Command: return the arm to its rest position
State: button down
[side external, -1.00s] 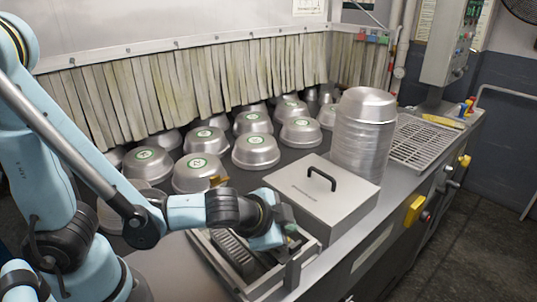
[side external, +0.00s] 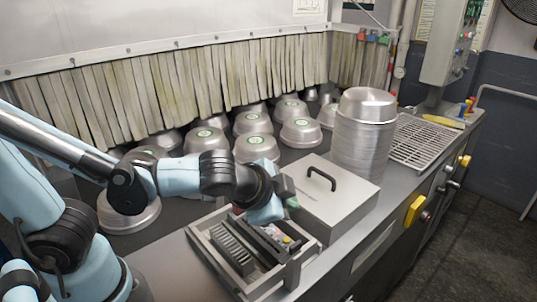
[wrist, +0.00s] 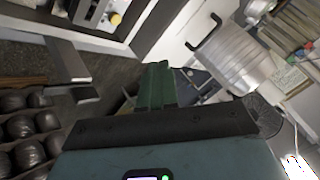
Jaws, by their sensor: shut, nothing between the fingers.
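My gripper (side external: 291,203) is shut and empty in the side external view. It hangs above the far edge of the open metal tray (side external: 284,277), beside the lidded box. Its green fingers also show together in the wrist view (wrist: 157,86), with nothing between them. My blue arm reaches in from the left, and its forearm hides some of the pans behind it.
The lidded steel box (side external: 345,207) with a black handle is close to my gripper. A tall stack of pans (side external: 362,145) stands behind it. Several upturned pans (side external: 257,149) fill the surface near the strip curtain (side external: 200,88). The tray holds a dark ribbed block (side external: 233,247).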

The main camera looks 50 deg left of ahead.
jog(key=s+a+n+g, duration=0.1)
jog(key=s+a+n, duration=0.1)
jog(key=a+n, duration=0.2)
jog(key=s+a+r+n+g+h, duration=0.1)
jog(key=s+a+n, duration=0.1)
jog(key=a, duration=0.4)
jog(key=shift+s+a+r+n, duration=0.15)
jog(key=shift+s+r+n, duration=0.1)
jog(key=shift+n, duration=0.65)
